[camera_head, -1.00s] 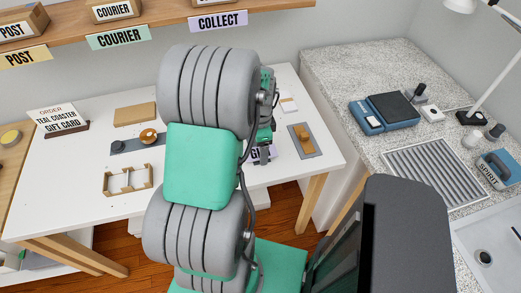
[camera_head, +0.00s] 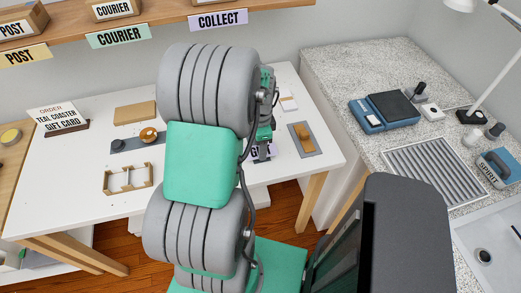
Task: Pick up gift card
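A lavender card with partly hidden dark lettering, which looks like the gift card (camera_head: 273,153), lies on the white table near its front edge. My gripper (camera_head: 262,155) is directly over it and covers much of it. The fingers point down at the card. They are small and partly hidden by my arm, so I cannot tell whether they are open, or whether they touch the card.
A grey pad with a tan block (camera_head: 304,137) lies right of my gripper. A small white item (camera_head: 287,103) lies behind. A wooden rack (camera_head: 127,178), a stamp-like knob (camera_head: 148,135), a tan box (camera_head: 134,113) and the order sign (camera_head: 60,118) stand on the left.

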